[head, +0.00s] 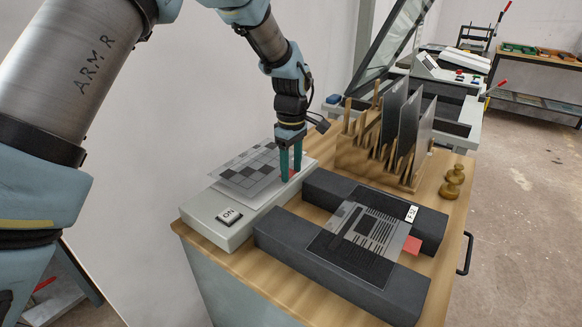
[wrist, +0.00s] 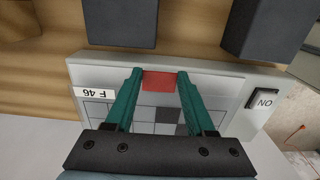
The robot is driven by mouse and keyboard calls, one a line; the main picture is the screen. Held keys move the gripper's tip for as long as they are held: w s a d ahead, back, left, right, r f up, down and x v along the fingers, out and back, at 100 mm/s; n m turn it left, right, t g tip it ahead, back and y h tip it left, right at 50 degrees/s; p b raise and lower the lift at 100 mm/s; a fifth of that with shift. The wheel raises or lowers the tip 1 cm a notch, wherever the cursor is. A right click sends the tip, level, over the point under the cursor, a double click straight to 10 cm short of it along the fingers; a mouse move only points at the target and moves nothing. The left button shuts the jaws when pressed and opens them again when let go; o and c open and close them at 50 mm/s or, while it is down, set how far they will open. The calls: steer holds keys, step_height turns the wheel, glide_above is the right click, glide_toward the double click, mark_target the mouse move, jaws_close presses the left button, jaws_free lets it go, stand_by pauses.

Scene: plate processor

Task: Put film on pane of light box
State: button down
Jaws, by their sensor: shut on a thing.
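The film (head: 247,172) is a sheet with grey checker squares, over the pane of the white light box (head: 232,233). It also shows in the wrist view (wrist: 168,115), with a red tab (wrist: 158,81) and a label reading F 46. My gripper (head: 290,172) points down at the film's right end. Its green fingers (wrist: 157,76) are shut on the film at the red tab, one on each side. Whether the film touches the pane is unclear. The film hides most of the pane, and my gripper hides part of the film.
An ON switch (head: 229,215) sits at the light box's near end. Beside it, dark blocks (head: 317,259) carry a second patterned plate (head: 367,228) labelled F 52. A wooden rack (head: 360,160) with upright plates stands behind, with brass weights (head: 452,180) to its right.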

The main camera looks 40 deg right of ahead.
steer(key=shift+f, duration=0.4)
steer(key=shift+f+b, duration=0.3)
steer(key=shift+f, duration=0.25)
steer(key=shift+c, duration=1.2)
jaws_free()
steer(key=shift+f, duration=0.1)
step_height(320, 180, up, 13)
steer(key=b, duration=0.1)
steer(key=shift+r+b, duration=0.2)
steer(key=shift+b, duration=0.15)
